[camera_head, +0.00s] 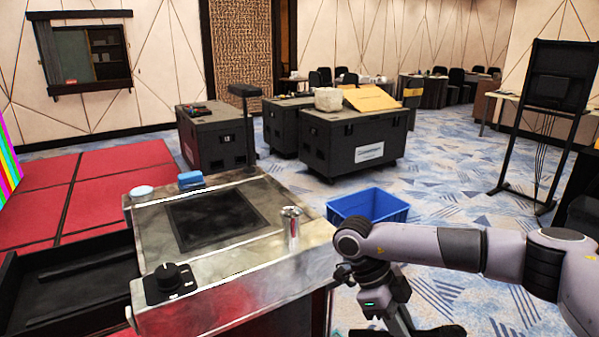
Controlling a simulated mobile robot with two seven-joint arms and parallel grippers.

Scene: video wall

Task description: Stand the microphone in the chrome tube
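The chrome tube (291,228) stands upright on the metal-topped table (240,270), near its right edge. I cannot make out a microphone anywhere in this view. My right arm comes in from the right, and its gripper (398,326) hangs beside the table's right side, over the carpet. The gripper is cut off by the bottom edge, so its fingertips and anything between them do not show clearly. My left gripper is out of view.
A black panel (215,216) is in the tabletop. A black knob box (170,283) is at front left; a white round object (141,192) and blue block (190,180) are at the back. A blue crate (370,205) stands beyond. Black cases (350,140) stand further back.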

